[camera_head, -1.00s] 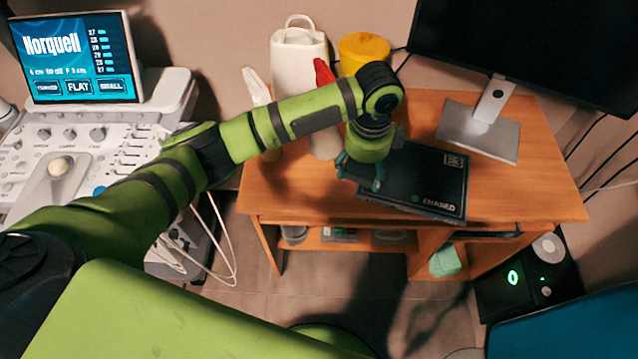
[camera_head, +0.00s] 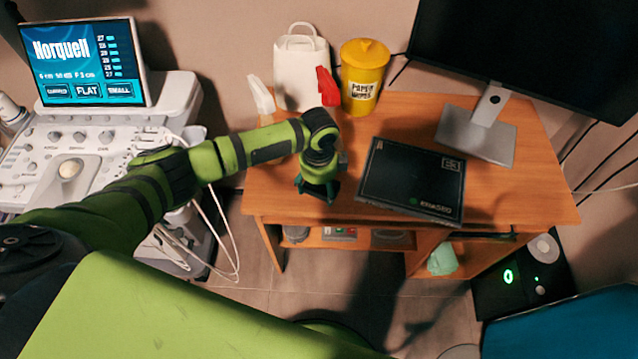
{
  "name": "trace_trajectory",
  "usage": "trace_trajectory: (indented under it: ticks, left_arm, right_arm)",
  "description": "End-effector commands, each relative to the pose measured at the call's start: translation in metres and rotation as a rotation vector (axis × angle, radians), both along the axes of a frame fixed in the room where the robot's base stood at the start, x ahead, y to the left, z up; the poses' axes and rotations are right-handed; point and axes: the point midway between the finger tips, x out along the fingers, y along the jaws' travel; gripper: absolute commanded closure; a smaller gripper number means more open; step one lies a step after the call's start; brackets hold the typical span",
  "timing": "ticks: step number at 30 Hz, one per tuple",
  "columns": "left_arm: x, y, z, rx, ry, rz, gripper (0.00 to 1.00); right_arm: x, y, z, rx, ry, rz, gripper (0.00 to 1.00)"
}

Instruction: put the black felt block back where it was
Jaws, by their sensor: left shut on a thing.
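My left gripper (camera_head: 318,192) is above the left front part of the wooden desk, fingers pointing down. It is shut on a small dark thing (camera_head: 334,188) that shows only as a dark edge at the fingertips and looks like the black felt block. The fingers hide most of it, and I cannot tell whether it touches the desk top. To its right, apart from the gripper, lies a flat black slate (camera_head: 408,182) with the word "ERASED" at its lower right. My right gripper is not in view.
An ultrasound console (camera_head: 70,165) stands left.

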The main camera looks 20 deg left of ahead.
Motion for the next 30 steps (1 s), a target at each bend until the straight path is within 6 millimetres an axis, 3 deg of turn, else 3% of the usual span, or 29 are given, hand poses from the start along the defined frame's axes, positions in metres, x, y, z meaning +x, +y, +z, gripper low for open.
trace_trajectory:
  ticks: [6, 7, 8, 22, 30]
  left_arm:
    - [0.000, 0.000, -0.002, 0.000, 0.000, 0.000, 0.52]
    - [0.000, 0.000, -0.001, 0.000, -0.001, 0.000, 0.14]
    - [0.000, 0.000, -0.001, 0.000, -0.001, 0.000, 0.02]
    - [0.001, 0.000, 0.006, -0.001, -0.002, 0.000, 0.02]
    - [0.002, 0.000, 0.055, -0.002, -0.007, -0.001, 0.02]
  right_arm:
    - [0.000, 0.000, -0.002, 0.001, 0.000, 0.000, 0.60]
    - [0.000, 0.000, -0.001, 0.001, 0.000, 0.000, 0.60]
    - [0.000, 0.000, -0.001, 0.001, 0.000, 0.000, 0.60]
    - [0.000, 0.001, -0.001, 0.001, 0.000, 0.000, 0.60]
    - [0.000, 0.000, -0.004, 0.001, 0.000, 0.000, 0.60]
